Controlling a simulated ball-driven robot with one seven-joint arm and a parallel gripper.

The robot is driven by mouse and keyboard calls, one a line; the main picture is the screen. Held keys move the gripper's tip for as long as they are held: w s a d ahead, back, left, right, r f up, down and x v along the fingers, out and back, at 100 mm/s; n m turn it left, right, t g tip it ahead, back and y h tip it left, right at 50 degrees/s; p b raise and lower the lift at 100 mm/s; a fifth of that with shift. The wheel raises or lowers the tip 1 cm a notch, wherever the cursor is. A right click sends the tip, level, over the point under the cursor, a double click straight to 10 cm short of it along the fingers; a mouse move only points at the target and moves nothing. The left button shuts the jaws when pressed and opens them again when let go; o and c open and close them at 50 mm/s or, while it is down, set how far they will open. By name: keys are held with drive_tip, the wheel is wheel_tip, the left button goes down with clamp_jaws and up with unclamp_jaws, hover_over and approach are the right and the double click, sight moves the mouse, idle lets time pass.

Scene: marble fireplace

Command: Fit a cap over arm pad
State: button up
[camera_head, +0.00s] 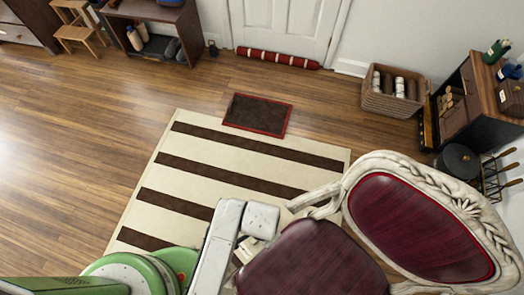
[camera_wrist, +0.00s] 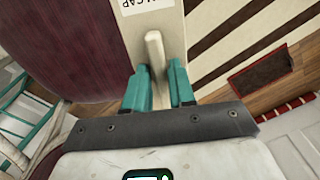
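My gripper (camera_wrist: 160,80) has two teal fingers, one on each side of a beige upright grip. They appear closed on it. The grip belongs to a cream cap (camera_wrist: 172,35) with a white label reading "CAP", partly cut off. In the head view a small beige part of the cap (camera_head: 246,250) shows beside my white wrist, and the fingers are hidden. The carved cream chair (camera_head: 357,170) stands at the right, with a dark red seat (camera_head: 315,262). Its curved arm (camera_head: 318,200) shows near my wrist, but I cannot make out the arm pad.
A striped rug (camera_head: 205,165) lies under the chair, with a red-edged doormat (camera_head: 257,115) beyond. A wicker basket (camera_head: 394,92), dark cabinet (camera_head: 478,105) and black pot (camera_head: 457,162) stand at the right. The wooden floor (camera_head: 80,140) at left is clear.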

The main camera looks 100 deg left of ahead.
drive_tip(key=o, duration=0.4)
drive_tip(key=shift+c, duration=0.2)
wheel_tip(320, 180, up, 11)
idle(0.3)
drive_tip(key=shift+f, duration=0.1)
idle(0.4)
drive_tip(key=w+d+m, duration=0.5)
drive_tip(key=w+d, duration=0.9)
drive_tip(key=d, duration=0.3)
drive_tip(key=s+d+r+m, duration=0.1)
drive_tip(key=d+m, duration=0.2)
drive_tip(key=d, duration=1)
drive_tip(key=s+d+r+m+t, duration=0.1)
drive_tip(key=d+r+m, duration=0.1)
drive_tip(key=d, duration=1)
drive_tip(key=shift+s+d+r+m, duration=0.15)
drive_tip(key=shift+d+r+m, duration=0.15)
drive_tip(key=shift+m, duration=0.4)
